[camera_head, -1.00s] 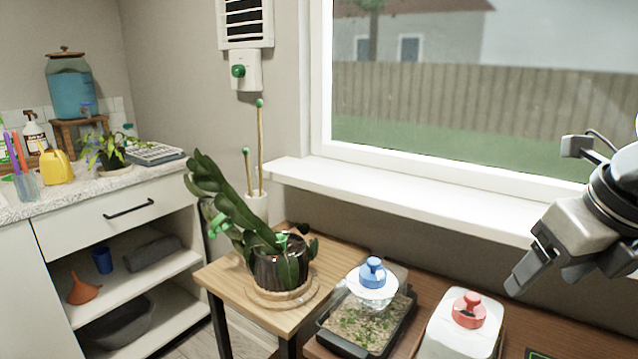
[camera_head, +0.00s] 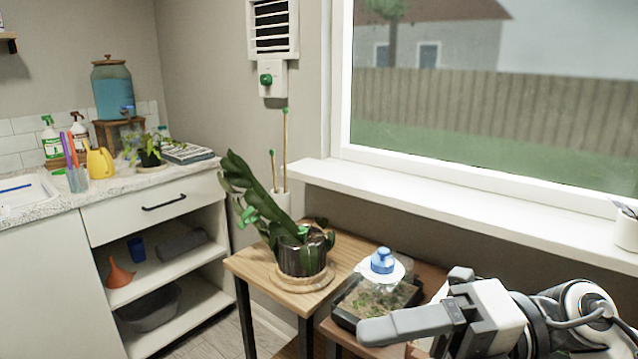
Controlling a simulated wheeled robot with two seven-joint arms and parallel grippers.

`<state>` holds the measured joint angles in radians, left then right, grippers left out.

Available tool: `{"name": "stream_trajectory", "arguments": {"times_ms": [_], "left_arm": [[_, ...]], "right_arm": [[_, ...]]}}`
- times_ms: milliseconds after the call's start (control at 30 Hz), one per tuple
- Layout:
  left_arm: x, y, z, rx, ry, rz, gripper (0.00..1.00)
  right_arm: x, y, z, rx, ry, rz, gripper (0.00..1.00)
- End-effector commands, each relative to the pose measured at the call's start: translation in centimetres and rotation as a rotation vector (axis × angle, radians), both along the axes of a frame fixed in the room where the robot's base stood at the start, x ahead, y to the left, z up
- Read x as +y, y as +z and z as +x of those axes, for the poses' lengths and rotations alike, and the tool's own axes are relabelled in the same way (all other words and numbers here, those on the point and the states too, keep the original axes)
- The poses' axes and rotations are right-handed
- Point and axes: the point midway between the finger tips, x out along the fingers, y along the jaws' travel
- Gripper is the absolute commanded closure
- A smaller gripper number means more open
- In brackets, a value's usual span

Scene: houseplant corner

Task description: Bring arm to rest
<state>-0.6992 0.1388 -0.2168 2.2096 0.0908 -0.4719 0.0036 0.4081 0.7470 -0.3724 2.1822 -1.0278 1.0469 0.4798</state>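My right arm comes in from the lower right, and its gripper (camera_head: 400,325) is seen from the side. A long grey finger points left, in front of the seed tray (camera_head: 345,318) and its clear, blue-knobbed cover (camera_head: 383,262). The gap between the fingers is not clear, so I cannot tell whether it is open or shut. Nothing shows held in it. My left gripper is not in view.
A potted plant (camera_head: 302,250) stands on a saucer (camera_head: 300,283) on the wooden table (camera_head: 255,268). The window sill (camera_head: 400,195) runs behind. A white cabinet with open shelves (camera_head: 150,270) stands left, with a yellow watering can (camera_head: 99,162) on top.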

Motion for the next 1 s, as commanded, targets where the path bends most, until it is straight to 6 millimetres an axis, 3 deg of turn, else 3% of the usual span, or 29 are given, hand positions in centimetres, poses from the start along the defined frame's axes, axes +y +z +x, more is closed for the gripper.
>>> {"name": "stream_trajectory", "arguments": {"times_ms": [33,100,167,267,333,433,500,600,700,800,1000], "left_arm": [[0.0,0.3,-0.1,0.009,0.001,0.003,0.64],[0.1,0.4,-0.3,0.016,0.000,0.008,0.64],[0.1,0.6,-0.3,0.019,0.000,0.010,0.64],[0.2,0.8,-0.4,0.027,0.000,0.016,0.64],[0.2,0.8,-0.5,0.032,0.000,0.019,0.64],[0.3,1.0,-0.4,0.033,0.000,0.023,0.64],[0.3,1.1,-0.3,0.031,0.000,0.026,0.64],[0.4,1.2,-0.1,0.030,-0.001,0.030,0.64],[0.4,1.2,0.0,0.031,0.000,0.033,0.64],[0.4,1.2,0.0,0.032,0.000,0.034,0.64],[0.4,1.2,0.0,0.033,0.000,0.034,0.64]], "right_arm": [[0.8,1.4,0.4,0.136,-0.055,0.202,0.30],[0.3,2.4,2.4,0.329,-0.188,0.459,0.30],[-1.0,1.8,4.6,0.513,-0.339,0.641,0.30],[-4.1,-3.2,7.9,0.858,-0.649,0.860,0.30],[-5.9,-8.3,8.5,1.082,-0.855,0.930,0.30],[-7.5,-15.5,7.1,1.365,-1.102,0.951,0.30],[-7.9,-19.9,5.1,1.538,-1.237,0.930,0.30],[-8.0,-24.5,1.9,1.733,-1.377,0.881,0.30],[-7.7,-27.2,-0.7,1.864,-1.461,0.833,0.30],[-7.5,-28.6,-2.1,1.934,-1.501,0.803,0.30],[-7.4,-29.0,-2.5,1.954,-1.511,0.793,0.30]]}}
